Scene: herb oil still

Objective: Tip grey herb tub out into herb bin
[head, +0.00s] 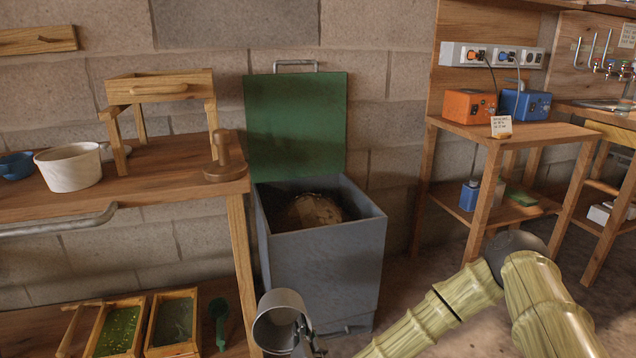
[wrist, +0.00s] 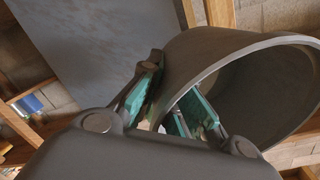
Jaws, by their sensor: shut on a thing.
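The grey herb tub (head: 280,302) is at the lower middle of the head view, in front of the bin's lower left side. My gripper (head: 304,340) is shut on its wall. In the wrist view the tub (wrist: 205,50) lies tilted with its mouth to the right, and teal finger pads of my gripper (wrist: 172,102) clasp the wall. The visible part of its inside shows no herbs; the rest is hidden. The herb bin (head: 325,262) is a tall grey box with its green lid (head: 295,125) raised. A brown heap (head: 310,209) lies inside it.
A wooden bench (head: 165,170) left of the bin holds a white pot (head: 68,167), a wooden stand (head: 160,87) and a wooden tamper (head: 223,155). Framed trays (head: 118,330) lie on its lower shelf. Right of the bin is a shelf unit (head: 540,135); floor shows between them.

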